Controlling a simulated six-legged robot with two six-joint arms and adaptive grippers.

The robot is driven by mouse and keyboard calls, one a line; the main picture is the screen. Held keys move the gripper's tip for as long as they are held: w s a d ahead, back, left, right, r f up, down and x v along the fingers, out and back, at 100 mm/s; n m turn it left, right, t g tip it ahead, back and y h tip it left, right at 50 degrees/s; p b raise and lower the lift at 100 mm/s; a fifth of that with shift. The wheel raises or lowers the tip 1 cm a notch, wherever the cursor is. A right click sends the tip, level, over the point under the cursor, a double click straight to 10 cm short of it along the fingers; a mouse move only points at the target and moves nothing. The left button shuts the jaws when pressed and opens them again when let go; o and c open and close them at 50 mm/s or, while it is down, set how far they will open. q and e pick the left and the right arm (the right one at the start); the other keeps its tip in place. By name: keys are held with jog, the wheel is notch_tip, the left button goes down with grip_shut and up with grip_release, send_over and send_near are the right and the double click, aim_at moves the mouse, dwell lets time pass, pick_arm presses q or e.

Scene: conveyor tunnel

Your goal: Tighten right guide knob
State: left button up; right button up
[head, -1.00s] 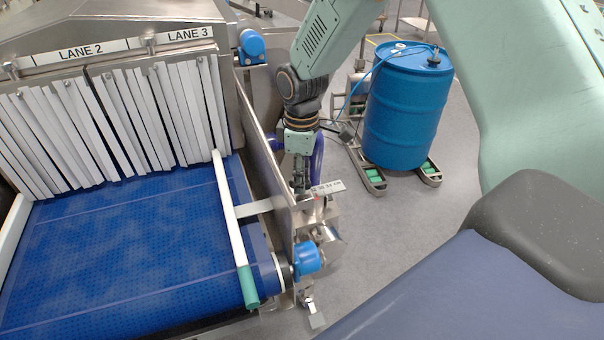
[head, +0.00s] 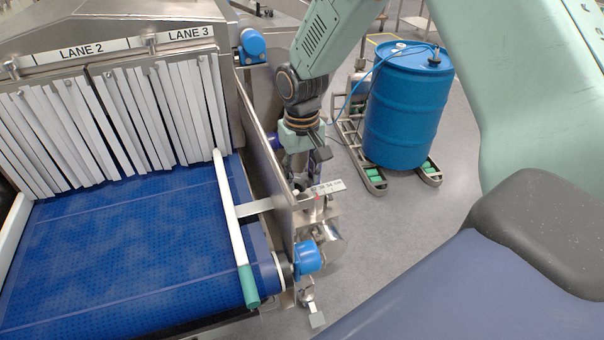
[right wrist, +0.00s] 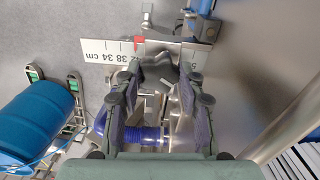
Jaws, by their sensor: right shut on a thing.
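The right guide knob (right wrist: 160,74), a dark lobed knob, sits between the fingers of my right gripper (right wrist: 158,82) in the right wrist view. The gripper is shut on it, with one finger on each side. In the head view my right gripper (head: 299,182) points down beside the conveyor's right side plate, and its fingers hide most of the knob. A white scale with cm marks (head: 328,187) lies by the knob; it also shows in the right wrist view (right wrist: 103,54). The white right guide rail (head: 230,205) has a teal end. My left gripper is not in view.
A steel side plate (head: 268,165) stands left of the gripper. The blue belt (head: 120,250) is beyond it. A blue motor cap (head: 307,257) is below. A blue drum (head: 405,110) stands on a wheeled frame at right. Grey floor (head: 385,235) is clear.

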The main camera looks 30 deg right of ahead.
aim_at(301, 179)
jog(key=m, duration=0.6)
jog(key=shift+w+r+m, duration=0.1)
jog(key=shift+w+m, duration=0.05)
jog(key=shift+m, duration=0.15)
jog(key=m, duration=0.5)
dwell(0.4)
jog(key=o, duration=1.2)
jog(key=shift+c, duration=0.2)
jog(key=shift+a, duration=0.1)
notch_tip(301, 179, up, 12)
